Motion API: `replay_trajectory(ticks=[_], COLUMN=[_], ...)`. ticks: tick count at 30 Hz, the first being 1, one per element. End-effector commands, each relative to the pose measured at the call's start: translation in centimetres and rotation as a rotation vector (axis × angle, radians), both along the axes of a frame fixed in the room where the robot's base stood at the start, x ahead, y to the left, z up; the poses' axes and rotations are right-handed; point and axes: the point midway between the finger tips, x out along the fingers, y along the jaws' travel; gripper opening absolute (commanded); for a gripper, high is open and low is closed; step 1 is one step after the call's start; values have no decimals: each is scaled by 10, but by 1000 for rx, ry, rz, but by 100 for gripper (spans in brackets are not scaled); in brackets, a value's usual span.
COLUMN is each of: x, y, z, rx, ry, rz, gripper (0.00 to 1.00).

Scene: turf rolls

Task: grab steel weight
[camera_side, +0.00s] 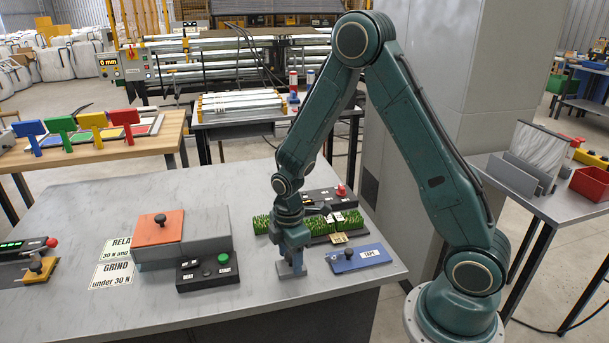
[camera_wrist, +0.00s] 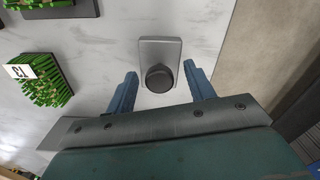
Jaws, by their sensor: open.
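The steel weight (camera_wrist: 147,47) is a grey rectangular block with a round black knob (camera_wrist: 160,78) on top, seen from above in the wrist view. My gripper (camera_wrist: 160,80) is open, with one blue finger on each side of the knob and clear gaps to both. In the side view the grey block (camera_side: 290,272) stands on the table directly under my gripper (camera_side: 292,256). My fingers hide the knob there. I cannot tell the exact height of the fingertips over the block.
A blue TAPE plate (camera_side: 358,257) lies close to the right of the weight. Green turf pieces (camera_side: 262,224) stand behind it. A control box with a green button (camera_side: 208,270) and a grey block with an orange top (camera_side: 160,228) are left. The table's front edge is near.

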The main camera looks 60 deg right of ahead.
Motion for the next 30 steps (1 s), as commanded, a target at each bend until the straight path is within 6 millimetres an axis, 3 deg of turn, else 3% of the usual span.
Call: replay_trajectory(ticks=[7, 15, 30], x=[0, 0, 1], y=[0, 0, 0], z=[0, 0, 6], rx=[0, 0, -1], ry=[0, 0, -3], rz=[0, 0, 0], gripper=[52, 0, 0])
